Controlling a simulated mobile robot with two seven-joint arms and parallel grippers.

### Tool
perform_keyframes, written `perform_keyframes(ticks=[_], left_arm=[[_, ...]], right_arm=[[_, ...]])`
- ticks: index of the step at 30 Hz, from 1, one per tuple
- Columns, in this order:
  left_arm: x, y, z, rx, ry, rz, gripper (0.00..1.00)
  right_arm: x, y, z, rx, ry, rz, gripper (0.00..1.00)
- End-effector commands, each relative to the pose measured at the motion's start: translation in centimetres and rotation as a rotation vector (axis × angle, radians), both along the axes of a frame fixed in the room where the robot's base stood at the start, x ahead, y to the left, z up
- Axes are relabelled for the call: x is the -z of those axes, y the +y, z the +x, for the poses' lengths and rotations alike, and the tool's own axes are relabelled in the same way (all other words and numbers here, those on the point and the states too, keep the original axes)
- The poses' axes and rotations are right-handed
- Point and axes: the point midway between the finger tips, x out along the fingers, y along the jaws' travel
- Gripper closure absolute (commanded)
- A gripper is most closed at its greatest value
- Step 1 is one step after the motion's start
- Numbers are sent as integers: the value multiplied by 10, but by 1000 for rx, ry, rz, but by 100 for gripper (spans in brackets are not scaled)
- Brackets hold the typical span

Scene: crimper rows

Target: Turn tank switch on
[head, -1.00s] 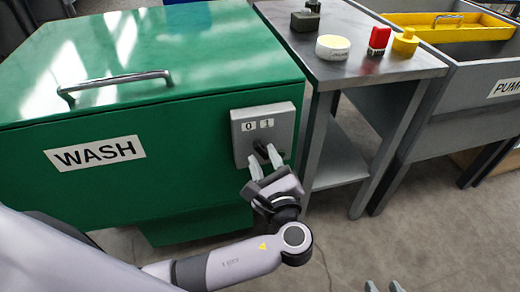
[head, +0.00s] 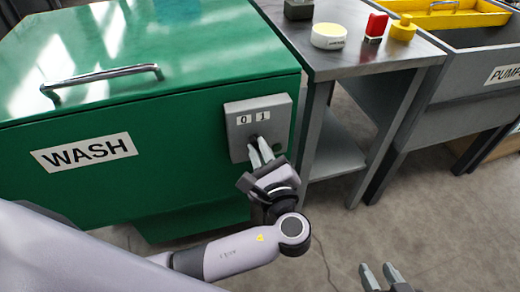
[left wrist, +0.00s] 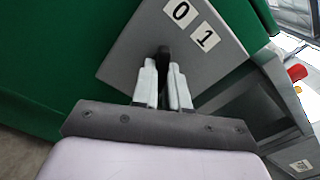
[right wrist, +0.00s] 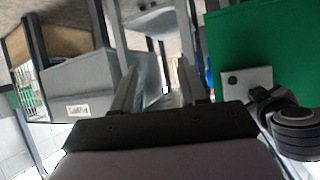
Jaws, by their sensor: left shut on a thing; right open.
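The tank switch is a grey box (head: 280,122) on the front of the green tank (head: 190,130) marked WASH. The box has labels 0 and 1 above a black knob (left wrist: 163,53). My left gripper (head: 258,146) is shut on the knob, with one finger on each side; the left wrist view also shows these fingers (left wrist: 162,66). There, the knob's tip points toward the 0 side. Most of the knob is hidden by the fingers. My right gripper (head: 377,267) is open and empty, low over the floor, away from the switch.
A grey metal table (head: 340,65) stands right of the tank, holding a white round tub (head: 329,37), a red block (head: 376,26) and a yellow item (head: 402,28). A grey basin labelled PUMP (head: 475,80) stands further right. Floor in front is clear.

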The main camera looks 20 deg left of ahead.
Motion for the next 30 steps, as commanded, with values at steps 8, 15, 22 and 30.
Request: perform_keyframes(ticks=[8,15,22,30], left_arm=[[-3,1,0,-1,23,34,100],[-8,1,0,-2,97,142,100],[-9,2,0,-3,204,302,100],[-8,2,0,-4,345,514,100]], right_arm=[[-6,-2,-2,6,11,2,57],[4,-28,-15,67,91,-14,57],[-22,-36,-20,87,113,-16,57],[-61,-35,-19,85,112,-16,57]])
